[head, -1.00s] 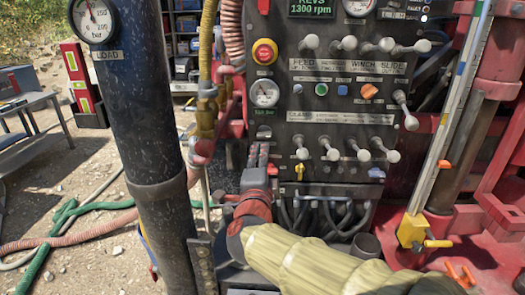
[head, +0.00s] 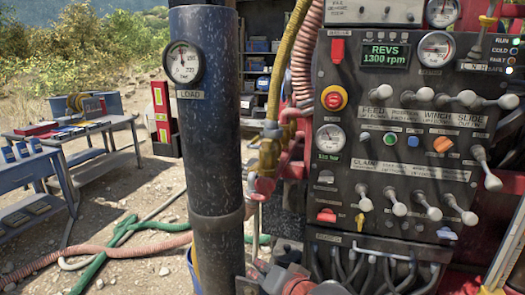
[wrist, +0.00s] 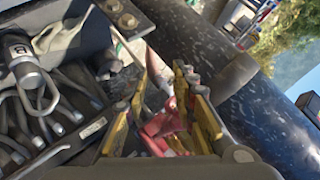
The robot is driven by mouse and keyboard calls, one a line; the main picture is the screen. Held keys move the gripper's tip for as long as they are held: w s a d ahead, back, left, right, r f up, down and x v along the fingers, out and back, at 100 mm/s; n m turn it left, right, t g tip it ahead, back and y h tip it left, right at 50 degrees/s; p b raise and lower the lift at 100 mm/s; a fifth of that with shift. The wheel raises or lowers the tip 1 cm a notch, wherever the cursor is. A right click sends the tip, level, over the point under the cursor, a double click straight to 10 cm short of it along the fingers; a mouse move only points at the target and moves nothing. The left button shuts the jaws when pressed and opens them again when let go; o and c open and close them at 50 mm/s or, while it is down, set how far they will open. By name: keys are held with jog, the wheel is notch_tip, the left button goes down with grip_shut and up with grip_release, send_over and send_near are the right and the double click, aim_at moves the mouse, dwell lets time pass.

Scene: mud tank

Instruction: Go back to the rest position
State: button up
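My gripper (wrist: 168,98) shows in the wrist view with its two yellow-edged fingers spread apart. No held object can be made out between them; red and pale parts show behind the gap. In the head view only a bit of my arm's end shows at the bottom edge, below the control panel (head: 385,150). The fingers are hard to make out there. The panel has several white-knobbed levers, a red button (head: 334,98) and a display (head: 386,55) reading 1300 rpm.
A thick dark column (head: 207,140) with a load gauge (head: 184,62) stands left of the panel. A yellow hose (head: 285,65) runs between them. Green and pink hoses (head: 110,240) lie on the ground. Benches (head: 95,135) stand far left, with open ground before them.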

jog(key=s+d+f+n+g+h, duration=0.1)
jog(key=s+d+f+n+g, duration=0.2)
jog(key=s+d, duration=0.35)
jog(key=s+d+f+n+g+h, duration=0.1)
jog(key=s+d+f+n+g, duration=0.15)
jog(key=s, duration=0.75)
jog(key=s+d+r+h+p, duration=0.1)
jog(key=s+d+r, duration=0.3)
jog(key=d, duration=0.5)
jog(key=shift+m+t+h, duration=0.35)
jog(key=shift+m+h, duration=0.1)
jog(key=shift+h, duration=0.25)
jog(key=shift+w, duration=0.1)
dwell(0.6)
